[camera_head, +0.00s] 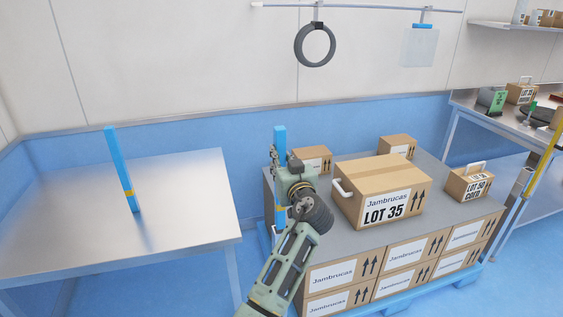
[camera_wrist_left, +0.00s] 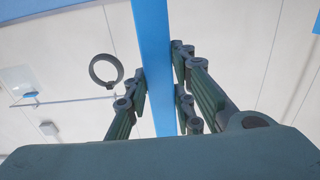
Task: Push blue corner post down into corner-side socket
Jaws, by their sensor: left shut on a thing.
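A blue corner post (camera_head: 280,145) stands upright at the left corner of the stack of boxes on the pallet. My left gripper (camera_head: 283,172) is shut around it, partway up; the post also runs between the fingers in the left wrist view (camera_wrist_left: 155,60). The post's lower part (camera_head: 280,212) shows below the gripper beside the stack. Its bottom end and the socket are hidden behind my arm or too small to tell. A second blue post (camera_head: 119,165) with a yellow band stands slightly tilted on the metal table at left. My right gripper is not in view.
The metal table (camera_head: 60,225) is otherwise bare. A large LOT 35 box (camera_head: 408,190) and several smaller boxes sit on the grey top layer (camera_head: 345,225). The blue pallet (camera_head: 470,277) shows below. A black ring (camera_head: 299,47) hangs from a wall rail.

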